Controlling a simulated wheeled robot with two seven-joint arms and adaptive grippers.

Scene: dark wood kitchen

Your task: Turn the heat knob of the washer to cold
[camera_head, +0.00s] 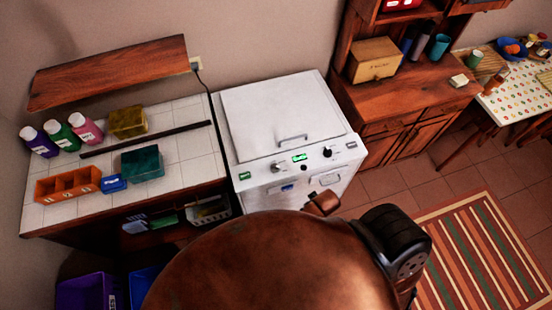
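The white washer (240,130) stands against the wall in the middle of the view, with its lid shut. Its front control panel carries a pale knob (276,167) on the left, a lit green display (300,157) in the middle and a dark knob (328,152) on the right. The labels are too small to read, so I cannot tell which knob sets heat or where either points. Neither of my grippers can be made out. A large copper-brown rounded shape, likely part of my own body, fills the bottom centre and hides the floor before the washer.
A tiled counter (190,150) left of the washer holds bottles, an orange caddy (68,184) and boxes. Purple (86,291) and blue bins stand below. A wooden cabinet (400,100) is at right. Open tiled floor (385,185) and a striped rug (485,250) lie right.

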